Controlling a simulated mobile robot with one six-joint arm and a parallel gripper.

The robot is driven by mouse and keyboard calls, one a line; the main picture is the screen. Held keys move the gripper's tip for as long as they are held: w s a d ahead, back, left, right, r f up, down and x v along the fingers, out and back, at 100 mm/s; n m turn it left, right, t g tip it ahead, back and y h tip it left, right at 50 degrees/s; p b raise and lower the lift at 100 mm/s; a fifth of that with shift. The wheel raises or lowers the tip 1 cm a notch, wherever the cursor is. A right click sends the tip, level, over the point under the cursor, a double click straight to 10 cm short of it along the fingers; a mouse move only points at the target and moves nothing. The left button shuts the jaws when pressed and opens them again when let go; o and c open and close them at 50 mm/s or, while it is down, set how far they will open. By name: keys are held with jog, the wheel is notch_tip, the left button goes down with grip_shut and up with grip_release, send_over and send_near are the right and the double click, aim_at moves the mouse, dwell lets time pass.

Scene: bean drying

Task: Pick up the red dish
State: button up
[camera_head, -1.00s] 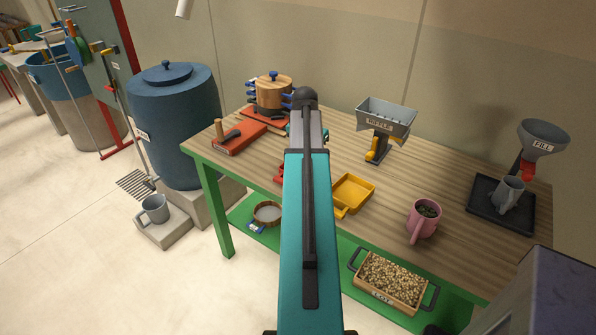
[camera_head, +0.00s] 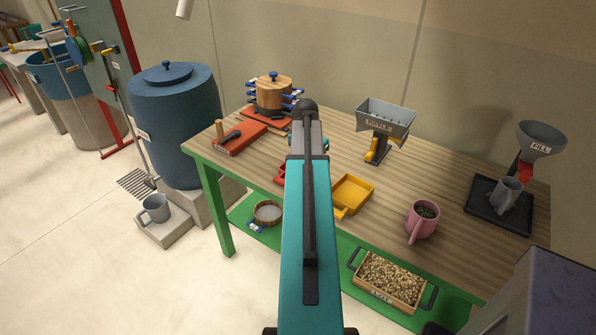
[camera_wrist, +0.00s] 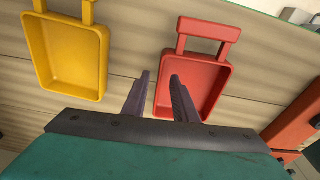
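The red dish (camera_wrist: 212,82) lies on the wooden table in the wrist view, its handle pointing to the top of the picture. In the head view only a small red part of it (camera_head: 281,173) shows beside my arm; the rest is hidden. My gripper (camera_wrist: 160,78) is open, with a gap between its two fingers. The left finger appears just outside the dish's left wall and the right finger appears over its inside, so that wall lies between them. I cannot tell whether they touch it. My gripper's fingers are hidden behind my arm in the head view.
A yellow dish (camera_wrist: 70,55) lies to the left of the red one. A pink mug (camera_head: 423,219), a grey hopper (camera_head: 385,117) and an orange-red box (camera_head: 240,137) stand on the table. A bean tray (camera_head: 388,284) sits on the green shelf below.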

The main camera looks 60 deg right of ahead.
jog(key=shift+d+f+p, duration=0.2)
jog(key=shift+f+p, duration=0.25)
jog(key=shift+f, duration=1)
grip_shut()
